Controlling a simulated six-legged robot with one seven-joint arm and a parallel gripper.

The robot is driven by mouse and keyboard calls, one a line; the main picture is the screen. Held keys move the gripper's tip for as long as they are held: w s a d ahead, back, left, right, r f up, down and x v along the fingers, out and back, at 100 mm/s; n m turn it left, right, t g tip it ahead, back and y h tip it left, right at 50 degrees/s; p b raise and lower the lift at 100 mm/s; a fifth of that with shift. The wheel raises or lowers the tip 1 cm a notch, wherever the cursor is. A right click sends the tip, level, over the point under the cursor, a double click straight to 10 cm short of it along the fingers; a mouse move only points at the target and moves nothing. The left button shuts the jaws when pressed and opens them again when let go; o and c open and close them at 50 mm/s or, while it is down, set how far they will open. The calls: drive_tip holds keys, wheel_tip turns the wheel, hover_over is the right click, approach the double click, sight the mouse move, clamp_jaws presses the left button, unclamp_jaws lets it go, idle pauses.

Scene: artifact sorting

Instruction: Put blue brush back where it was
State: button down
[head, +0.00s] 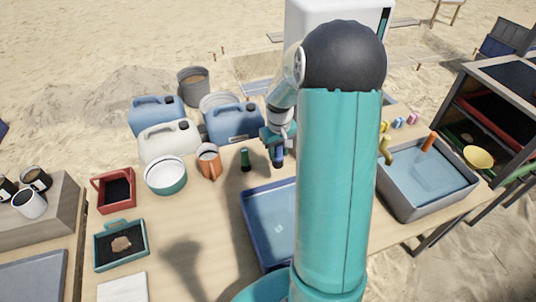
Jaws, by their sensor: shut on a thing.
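My gripper (277,140) is beyond the blue tray, in front of the blue jerrycans. It points down and is shut on a small dark blue thing, which looks like the blue brush (279,158). The brush hangs upright below the fingers, near the tabletop. I cannot tell whether its lower end touches the table. My own arm hides part of the table to the right of the gripper.
A blue tray (256,236) lies in front. A grey water basin (408,207) is right of my arm. Red (98,190) and teal (98,250) trays lie left.

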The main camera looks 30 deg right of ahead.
drive_tip(key=shift+w+d+f, duration=0.7)
drive_tip(key=shift+w+f, duration=1.15)
drive_tip(key=shift+f, duration=0.2)
drive_tip(key=shift+w+d+f, duration=0.75)
drive_tip(key=shift+w+f, duration=1.1)
drive_tip(key=shift+f, duration=0.15)
drive_tip(key=shift+w+d+f, duration=0.7)
drive_tip(key=shift+w+f, duration=1.15)
drive_tip(key=shift+f, duration=0.2)
drive_tip(key=shift+f, duration=0.2)
drive_tip(key=c, duration=1)
unclamp_jaws()
drive_tip(key=shift+o, duration=0.2)
drive_tip(key=shift+r, duration=0.1)
